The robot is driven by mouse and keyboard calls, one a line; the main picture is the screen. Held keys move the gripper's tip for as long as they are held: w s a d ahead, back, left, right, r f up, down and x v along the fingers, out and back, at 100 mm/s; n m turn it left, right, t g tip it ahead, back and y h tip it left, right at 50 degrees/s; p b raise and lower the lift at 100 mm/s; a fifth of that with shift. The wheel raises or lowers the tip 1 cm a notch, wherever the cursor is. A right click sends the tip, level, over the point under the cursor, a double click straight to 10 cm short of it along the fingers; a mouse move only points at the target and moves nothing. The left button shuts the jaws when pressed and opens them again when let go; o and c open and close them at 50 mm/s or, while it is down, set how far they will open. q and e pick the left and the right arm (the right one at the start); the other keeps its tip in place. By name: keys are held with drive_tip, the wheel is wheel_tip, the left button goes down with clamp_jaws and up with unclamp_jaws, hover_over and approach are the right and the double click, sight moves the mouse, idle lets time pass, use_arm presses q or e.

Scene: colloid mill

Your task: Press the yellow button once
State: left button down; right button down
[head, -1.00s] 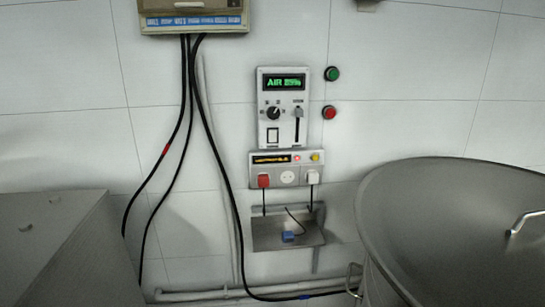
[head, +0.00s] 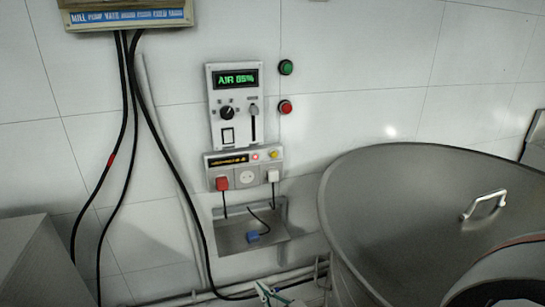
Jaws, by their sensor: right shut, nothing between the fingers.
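The small yellow button (head: 273,154) is at the upper right of the lower wall panel (head: 244,166), beside a lit red indicator (head: 255,156). My right gripper (head: 266,292) just shows at the bottom edge of the head view, well below the panel and its shelf. Its fingers are shut and empty, and it is apart from the button. Most of that gripper is cut off by the frame. My left gripper is not in view.
Above is a control panel (head: 234,105) reading "AIR 05%", with green (head: 286,67) and red (head: 285,107) buttons beside it. Plugs and a metal shelf (head: 224,236) sit below the yellow button. A large steel vessel (head: 410,190) stands at right; black cables hang left.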

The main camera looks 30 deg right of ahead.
sight(274, 154)
drive_tip(key=w+d+r+m+t+h, duration=0.2)
drive_tip(key=w+d+r+h, duration=0.2)
drive_tip(key=r, duration=0.4)
drive_tip(key=w+d+r+m+t+h, duration=0.1)
drive_tip(key=w+d+r+m+h, duration=0.1)
drive_tip(key=d+r, duration=0.4)
drive_tip(key=w+d+r+m+t+h, duration=0.2)
drive_tip(key=w+d+r+h, duration=0.3)
drive_tip(key=r, duration=0.7)
drive_tip(key=shift+w+d+t+h+b, duration=0.25)
drive_tip(key=shift+w+t+h+b, duration=0.1)
drive_tip(key=shift+h, duration=0.75)
drive_tip(key=shift+w+f, duration=0.1)
drive_tip(key=w+d+b, duration=0.2)
drive_tip(key=w+b, duration=0.2)
drive_tip(key=w, duration=0.4)
drive_tip(key=shift+w, duration=0.25)
